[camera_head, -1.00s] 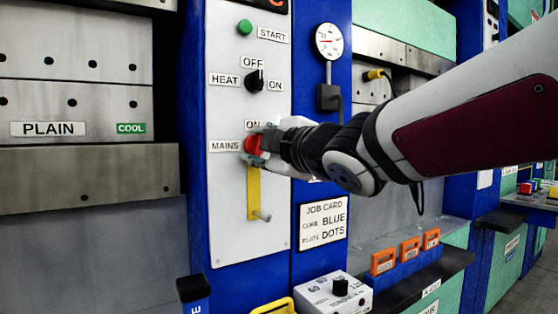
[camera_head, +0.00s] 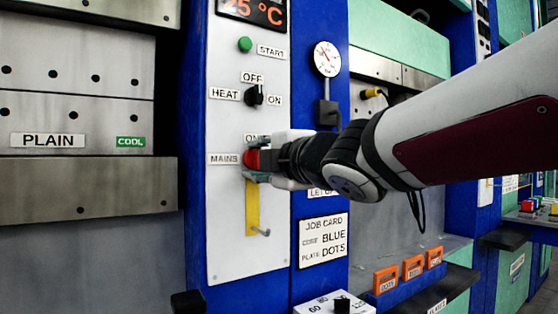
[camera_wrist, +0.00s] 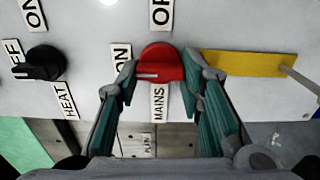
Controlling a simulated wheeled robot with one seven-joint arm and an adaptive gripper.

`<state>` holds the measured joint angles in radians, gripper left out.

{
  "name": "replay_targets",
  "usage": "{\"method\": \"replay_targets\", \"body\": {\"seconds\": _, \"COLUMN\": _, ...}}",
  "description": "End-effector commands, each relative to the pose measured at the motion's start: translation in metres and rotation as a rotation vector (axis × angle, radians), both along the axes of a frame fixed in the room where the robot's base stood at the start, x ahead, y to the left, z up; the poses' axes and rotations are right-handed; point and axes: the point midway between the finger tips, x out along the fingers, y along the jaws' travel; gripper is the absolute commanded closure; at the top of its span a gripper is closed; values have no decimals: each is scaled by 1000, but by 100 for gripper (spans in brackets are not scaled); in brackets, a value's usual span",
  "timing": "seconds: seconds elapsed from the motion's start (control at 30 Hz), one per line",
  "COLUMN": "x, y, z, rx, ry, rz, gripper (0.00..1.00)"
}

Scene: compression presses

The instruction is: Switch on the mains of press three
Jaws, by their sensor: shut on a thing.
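The red mains knob (camera_head: 252,159) sits on the white press panel (camera_head: 225,225), right of the MAINS label (camera_head: 224,159). In the wrist view the red knob (camera_wrist: 160,64) has a short pale mark on its side towards the ON label (camera_wrist: 121,57). A label partly cut off, reading "OF" (camera_wrist: 161,12), is on the knob's far side. My gripper (camera_head: 262,160) is shut on the knob, one finger above and one below in the head view. In the wrist view my gripper (camera_wrist: 162,75) has a fingertip on each side of it.
A yellow strip (camera_head: 252,205) with a protruding peg is just below the knob. The black heat knob (camera_head: 254,96) and green start button (camera_head: 245,44) are above. A gauge (camera_head: 326,58) is to the right. A job card (camera_head: 323,240) hangs lower right.

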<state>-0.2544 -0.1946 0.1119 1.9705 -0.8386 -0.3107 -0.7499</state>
Motion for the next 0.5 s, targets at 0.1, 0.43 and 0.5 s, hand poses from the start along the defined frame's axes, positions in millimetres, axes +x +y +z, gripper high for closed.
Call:
{"method": "replay_targets", "body": {"seconds": 0.1, "x": 0, "y": 1, "z": 0, "rx": -2, "ry": -1, "rz": 3, "gripper": 93}}
{"method": "replay_targets", "body": {"seconds": 0.43, "x": 0, "y": 1, "z": 0, "rx": 0, "ry": 0, "rz": 1, "gripper": 45}}
{"method": "replay_targets", "body": {"seconds": 0.5, "x": -1, "y": 0, "z": 0, "rx": 0, "ry": 0, "rz": 1, "gripper": 45}}
